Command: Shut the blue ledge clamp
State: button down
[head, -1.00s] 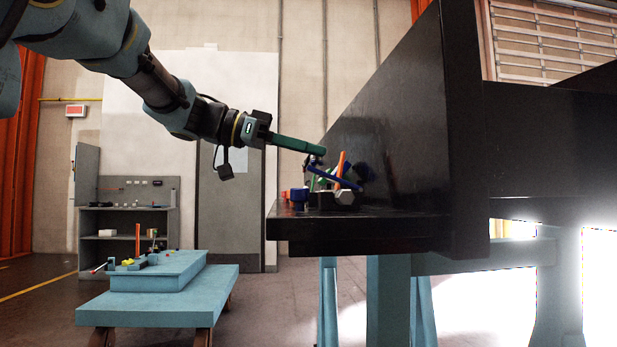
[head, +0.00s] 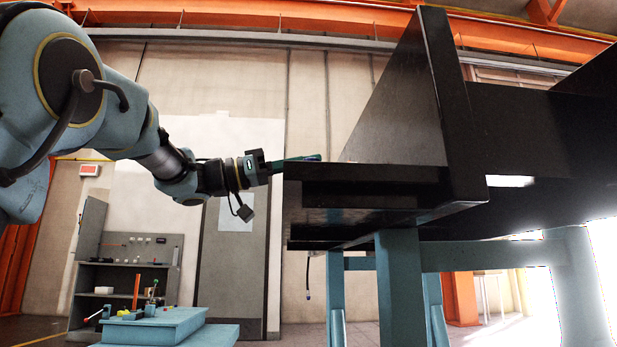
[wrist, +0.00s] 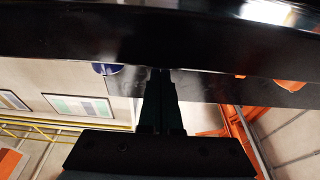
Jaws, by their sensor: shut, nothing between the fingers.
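My gripper (head: 312,158) is shut and empty, with its tips at the near left end of the black ledge (head: 370,180), about level with the ledge's top. In the wrist view the shut fingers (wrist: 160,78) point at the edge of a black slab that crosses the top of the picture. I cannot tell whether they touch it. A dark blue rounded part (wrist: 107,68) peeks past that edge, left of the fingers; I cannot tell whether it belongs to the blue clamp. The rest of the clamp is hidden in both views.
Orange parts (wrist: 288,86) peek past the slab edge at the right in the wrist view. Blue legs (head: 400,290) stand under the ledge. A thin dark piece (head: 308,278) hangs below it. A blue bench (head: 165,330) with small items stands at the lower left.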

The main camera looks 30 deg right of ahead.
jog(key=shift+f+b, duration=0.5)
jog(key=shift+b, duration=0.35)
jog(key=shift+f, duration=0.1)
